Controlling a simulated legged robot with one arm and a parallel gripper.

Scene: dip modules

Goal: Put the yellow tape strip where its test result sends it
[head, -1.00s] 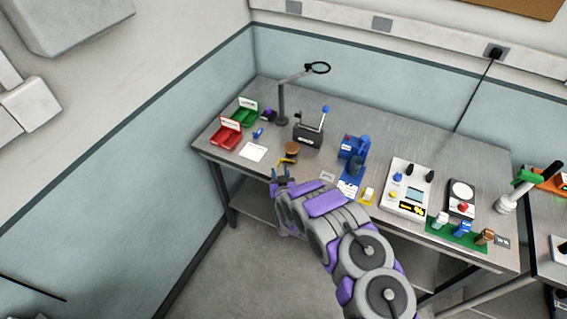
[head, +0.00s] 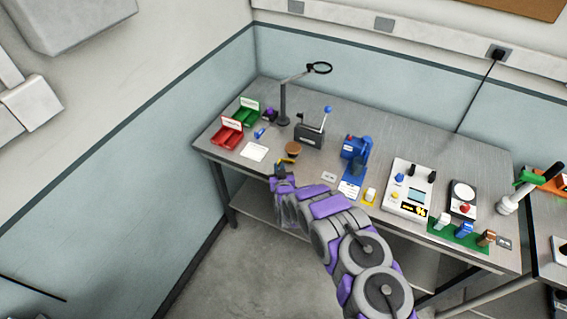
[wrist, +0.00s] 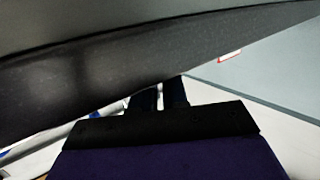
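A small yellow piece (head: 286,160), which looks like the tape strip, lies at the table's front edge, just in front of a round brown-topped piece (head: 292,149). My gripper (head: 280,170) is at that front edge, right beside the yellow piece; I cannot tell whether they touch. In the wrist view the two dark fingers (wrist: 160,96) are close together with a narrow gap. Their tips are hidden behind a dark surface, so a hold on the strip cannot be confirmed.
A red bin (head: 228,137) and a green bin (head: 246,115) stand at the table's left end, near a white card (head: 254,151). A black lever device (head: 309,135), a blue device (head: 355,150) and a white tester (head: 408,190) stand to the right. The magnifier lamp (head: 284,105) rises behind.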

